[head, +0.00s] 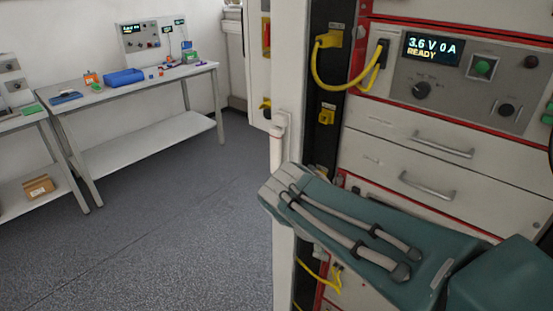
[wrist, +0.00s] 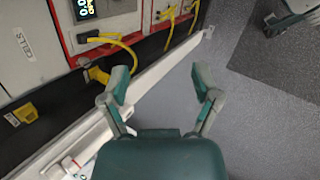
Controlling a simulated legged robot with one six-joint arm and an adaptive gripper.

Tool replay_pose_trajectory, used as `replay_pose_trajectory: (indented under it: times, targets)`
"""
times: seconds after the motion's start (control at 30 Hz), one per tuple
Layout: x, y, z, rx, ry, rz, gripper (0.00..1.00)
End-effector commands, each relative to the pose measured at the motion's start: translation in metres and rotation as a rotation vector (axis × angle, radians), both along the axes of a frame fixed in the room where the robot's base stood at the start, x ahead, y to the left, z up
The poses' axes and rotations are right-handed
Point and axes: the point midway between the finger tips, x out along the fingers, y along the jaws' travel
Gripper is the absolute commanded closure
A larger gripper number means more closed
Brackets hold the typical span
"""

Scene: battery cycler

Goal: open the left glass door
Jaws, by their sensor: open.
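In the wrist view my gripper (wrist: 162,88) is open, with nothing between its two green-tipped fingers. Its left finger is close to a long white upright frame (wrist: 165,72) at the cabinet's edge; I cannot tell whether they touch. In the head view this white frame (head: 284,240) stands left of the cabinet front, with a pale handle-like bar (head: 279,126) on it. It seems to be the left door's edge; the glass itself cannot be made out, nor how far the door stands open. My teal arm crosses in front of the cabinet, and the fingers are not visible there.
The cabinet has a display panel (head: 431,48), drawers with handles (head: 443,146) and yellow cables (head: 325,70) near the frame. A bench (head: 150,90) with several small items stands at the back left. The grey floor (head: 170,220) between is clear.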

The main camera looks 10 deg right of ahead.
Motion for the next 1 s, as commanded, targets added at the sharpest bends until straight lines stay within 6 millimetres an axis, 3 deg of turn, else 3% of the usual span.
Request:
replay_pose_trajectory:
  times: [0.27, 0.5, 0.6, 0.73, 0.87, 1.0]
  targets:
    - [0.097, 0.018, 0.006, -0.558, 0.286, 0.401, 0.20]
    - [0.180, 0.077, 0.005, -1.048, 0.467, 0.674, 0.20]
    - [0.202, 0.103, 0.003, -1.201, 0.509, 0.739, 0.20]
    - [0.216, 0.123, 0.001, -1.314, 0.532, 0.779, 0.20]
    - [0.222, 0.123, 0.002, -1.341, 0.538, 0.786, 0.20]
    - [0.232, 0.107, 0.002, -1.339, 0.539, 0.785, 0.20]
